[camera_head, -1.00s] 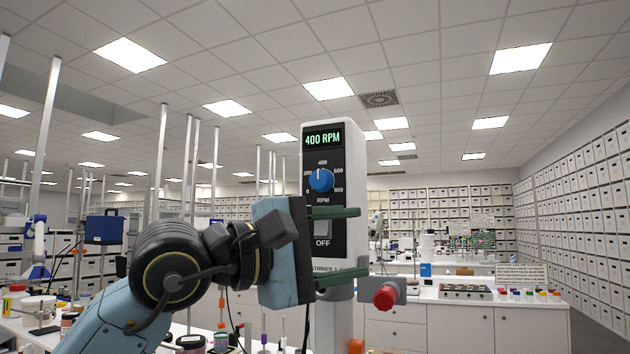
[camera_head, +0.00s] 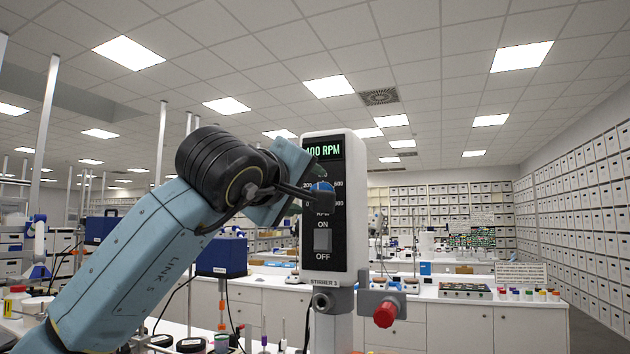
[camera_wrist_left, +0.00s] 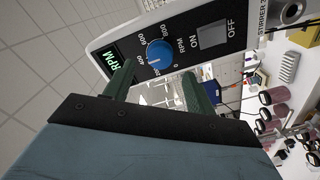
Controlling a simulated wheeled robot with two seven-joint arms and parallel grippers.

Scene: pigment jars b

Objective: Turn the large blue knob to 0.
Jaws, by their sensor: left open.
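The stirrer (camera_head: 347,262) is a tall white unit with a black front panel. Its green display (camera_head: 324,150) reads 400 RPM, its left edge partly covered in the head view. The large blue knob (camera_wrist_left: 160,54) sits on the scale from 0 to 800 and shows whole in the wrist view. In the head view only part of the knob (camera_head: 322,186) shows behind my wrist. My left gripper (camera_wrist_left: 158,70) is open and empty, its two green fingers extending toward the panel just short of the knob in the picture; contact cannot be told. My right gripper is not in view.
Below the knob is an ON/OFF switch (camera_head: 323,240). A red clamp knob (camera_head: 386,313) sticks out on the stand's right. A blue box (camera_head: 221,257) stands behind my arm. Jars (camera_head: 190,344) stand at the front left.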

